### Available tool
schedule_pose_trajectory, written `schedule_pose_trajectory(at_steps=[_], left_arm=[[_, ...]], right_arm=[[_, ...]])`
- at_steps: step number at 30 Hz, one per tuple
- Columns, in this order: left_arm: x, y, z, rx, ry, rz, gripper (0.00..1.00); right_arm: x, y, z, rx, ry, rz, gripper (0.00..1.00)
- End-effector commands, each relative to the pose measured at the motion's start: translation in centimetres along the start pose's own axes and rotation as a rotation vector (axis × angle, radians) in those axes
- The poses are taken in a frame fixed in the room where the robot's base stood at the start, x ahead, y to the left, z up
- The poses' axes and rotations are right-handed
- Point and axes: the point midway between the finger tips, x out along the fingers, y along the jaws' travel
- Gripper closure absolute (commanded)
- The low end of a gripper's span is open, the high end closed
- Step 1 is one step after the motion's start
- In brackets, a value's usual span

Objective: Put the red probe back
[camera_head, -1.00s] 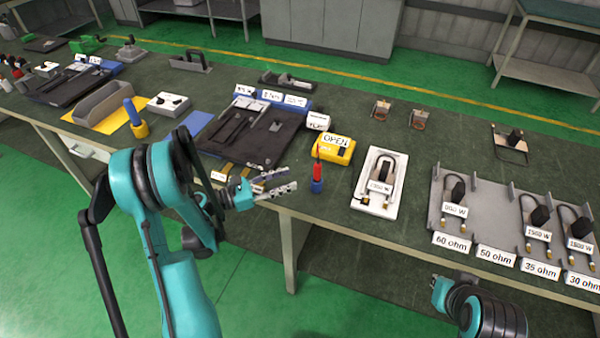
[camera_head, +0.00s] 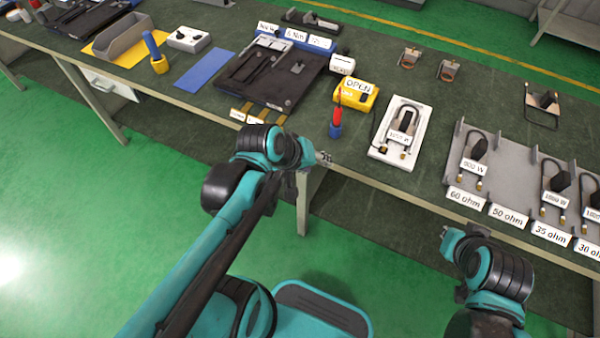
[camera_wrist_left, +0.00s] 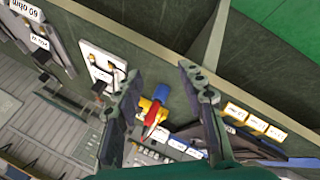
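My left gripper (camera_head: 325,159) is at the table's front edge, just in front of the holder. In the left wrist view my left gripper (camera_wrist_left: 157,78) is open and empty.
A heating element (camera_head: 402,127) lies on a white plate right of the holder. A grey rack (camera_head: 508,177) with ohm labels is farther right. A black tool tray (camera_head: 266,80) and a blue mat (camera_head: 205,74) lie left. A blue-and-yellow tool (camera_head: 155,52) stands farther left.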

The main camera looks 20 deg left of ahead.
Motion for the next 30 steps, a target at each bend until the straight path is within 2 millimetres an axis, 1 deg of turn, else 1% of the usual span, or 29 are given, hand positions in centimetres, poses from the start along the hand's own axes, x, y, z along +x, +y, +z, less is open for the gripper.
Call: schedule_pose_trajectory(at_steps=[1, 3, 6, 9, 13, 30], left_arm=[[-0.9, -0.5, 1.1, 0.132, 0.026, -0.038, 0.6], [-1.9, -1.3, 1.7, 0.3, 0.061, -0.089, 0.6], [-3.0, -2.2, 2.2, 0.482, 0.097, -0.144, 0.6], [-3.6, -2.7, 2.4, 0.589, 0.117, -0.178, 0.6], [-3.8, -2.9, 2.4, 0.636, 0.126, -0.192, 0.6], [-3.8, -2.9, 2.4, 0.631, 0.125, -0.192, 0.6]], right_arm=[[0.0, 0.0, 0.0, 0.0, 0.0, 0.0, 1.0], [0.0, 0.0, 0.0, 0.0, 0.0, 0.0, 1.0], [0.0, 0.0, 0.0, 0.0, 0.0, 0.0, 1.0], [0.0, 0.0, 0.0, 0.0, 0.0, 0.0, 1.0], [0.0, 0.0, 0.0, 0.0, 0.0, 0.0, 1.0], [0.0, 0.0, 0.0, 0.0, 0.0, 0.0, 1.0]])
